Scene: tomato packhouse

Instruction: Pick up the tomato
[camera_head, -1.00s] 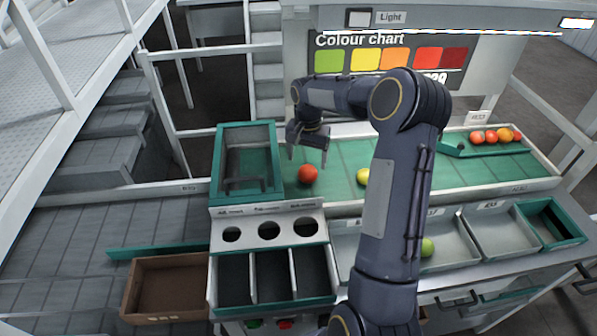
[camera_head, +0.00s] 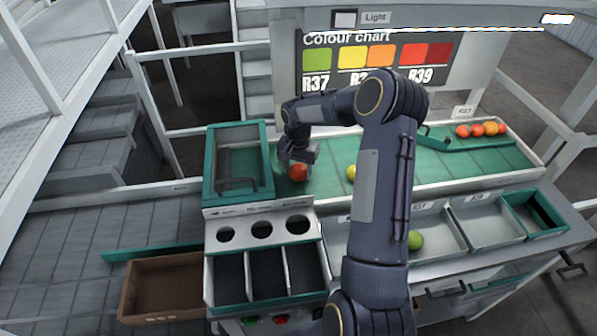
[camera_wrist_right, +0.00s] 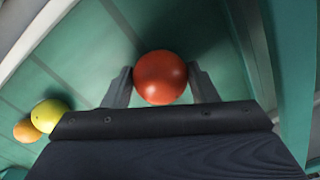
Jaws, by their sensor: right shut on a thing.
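A red tomato (camera_head: 298,172) is on the green belt, just right of the green-framed box. My right gripper (camera_head: 297,165) is down around it, with the arm reaching over from the right. In the right wrist view the red tomato (camera_wrist_right: 160,78) sits between the two fingers of my right gripper (camera_wrist_right: 161,84), which are shut on its sides. I cannot tell whether it touches the belt. A yellow tomato (camera_wrist_right: 49,115) and an orange one (camera_wrist_right: 27,130) lie farther along the belt in that view. My left gripper does not show.
The green-framed box (camera_head: 208,165) stands close to the left of the gripper. A panel with three round holes (camera_head: 212,220) and open bins are in front. A green tomato (camera_head: 415,240) lies in a grey tray. Several tomatoes (camera_head: 478,130) lie at the far right behind a green bar.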

